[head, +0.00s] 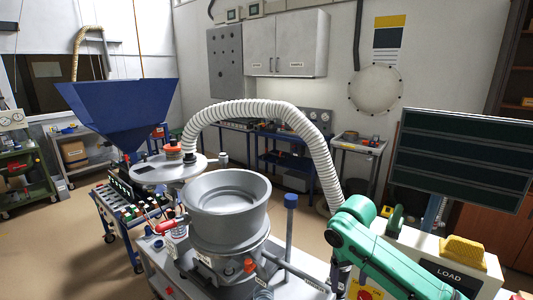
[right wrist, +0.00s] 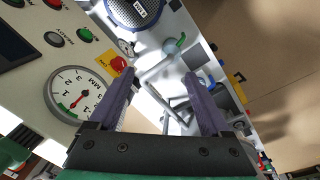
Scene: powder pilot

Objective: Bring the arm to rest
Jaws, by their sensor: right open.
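My right arm (head: 385,262), green, comes in from the lower right in the head view and bends down at its elbow. In the right wrist view my right gripper (right wrist: 160,82) is open, its two purple-grey fingers well apart with nothing held between them. Below and beyond the fingers are a pale surface and metal bars, out of contact as far as I can see. In the head view the gripper itself is not clear. My left arm and gripper do not show.
A grey round bowl machine (head: 228,205) stands on a bench left of my arm. A control box marked LOAD (head: 452,262) lies close to the arm's right. In the right wrist view a dial gauge (right wrist: 75,95) and red button (right wrist: 118,66) sit left of the fingers. Brown floor (right wrist: 285,70) is clear at right.

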